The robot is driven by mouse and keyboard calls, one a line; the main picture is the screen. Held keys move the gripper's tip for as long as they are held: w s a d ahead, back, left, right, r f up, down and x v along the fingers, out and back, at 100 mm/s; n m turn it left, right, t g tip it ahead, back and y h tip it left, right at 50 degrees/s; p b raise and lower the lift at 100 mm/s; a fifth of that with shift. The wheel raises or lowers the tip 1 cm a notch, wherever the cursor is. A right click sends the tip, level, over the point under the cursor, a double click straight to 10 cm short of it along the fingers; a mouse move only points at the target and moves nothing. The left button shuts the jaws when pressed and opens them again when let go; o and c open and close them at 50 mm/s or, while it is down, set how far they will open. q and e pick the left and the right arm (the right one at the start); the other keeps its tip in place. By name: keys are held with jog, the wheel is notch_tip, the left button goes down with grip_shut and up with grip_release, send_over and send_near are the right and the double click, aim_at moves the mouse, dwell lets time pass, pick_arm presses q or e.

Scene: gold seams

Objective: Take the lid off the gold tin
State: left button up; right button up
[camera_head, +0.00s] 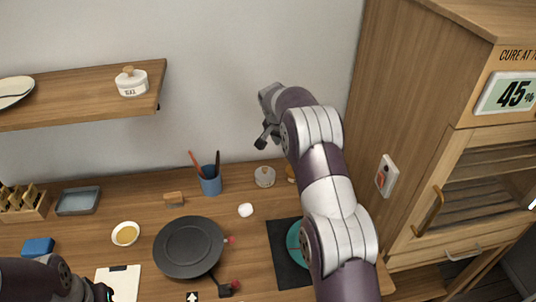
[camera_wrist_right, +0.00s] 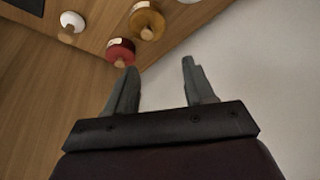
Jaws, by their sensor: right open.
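The gold tin (camera_wrist_right: 147,20) has a round gold body and a wooden knob on its lid, and stands at the top of the right wrist view. In the head view a small golden-brown edge (camera_head: 291,172) shows beside my right arm and may be this tin; the rest is hidden. My right gripper (camera_wrist_right: 160,72) is open and empty, its fingers below the gold tin in the wrist view. In the head view my right gripper (camera_head: 265,137) is raised in front of the wall. My left gripper (camera_head: 102,292) is barely seen at the bottom left.
A red tin (camera_wrist_right: 120,53) stands close beside the gold one, with a white tin (camera_wrist_right: 72,22) farther left. A grey-white tin (camera_head: 265,177), a blue cup of tools (camera_head: 210,184) and a black pan (camera_head: 189,247) stand on the table. A tall wooden cabinet (camera_head: 415,120) bounds the right side.

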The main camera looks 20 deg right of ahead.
jog(key=shift+m, duration=0.3)
jog(key=d+f, duration=0.1)
jog(key=f, duration=0.1)
jog(key=f+p, duration=0.1)
jog(key=f, duration=0.1)
jog(key=d+f+p, duration=0.1)
jog(key=f, duration=0.1)
jog(key=shift+s+d+f, duration=0.15)
jog(key=shift+s+d, duration=0.1)
jog(key=shift+d, duration=0.05)
jog(key=x, duration=0.1)
jog(key=p+x, duration=0.1)
jog(key=x, duration=0.1)
jog(key=p+x, duration=0.1)
jog(key=shift+s+d+f, duration=0.15)
jog(key=shift+s+f, duration=0.1)
jog(key=shift+w+d+f, duration=0.1)
jog(key=shift+w+f, duration=0.2)
jog(key=shift+f, duration=0.1)
pick_arm(q)
jog(key=r, duration=0.2)
jog(key=s+r, duration=0.1)
jog(key=r, duration=0.1)
jog(key=shift+s+a+r, duration=0.15)
jog(key=shift+s+r, duration=0.05)
jog(key=shift+r, duration=0.15)
pick_arm(e)
jog(key=shift+s+r, duration=0.15)
grip_shut()
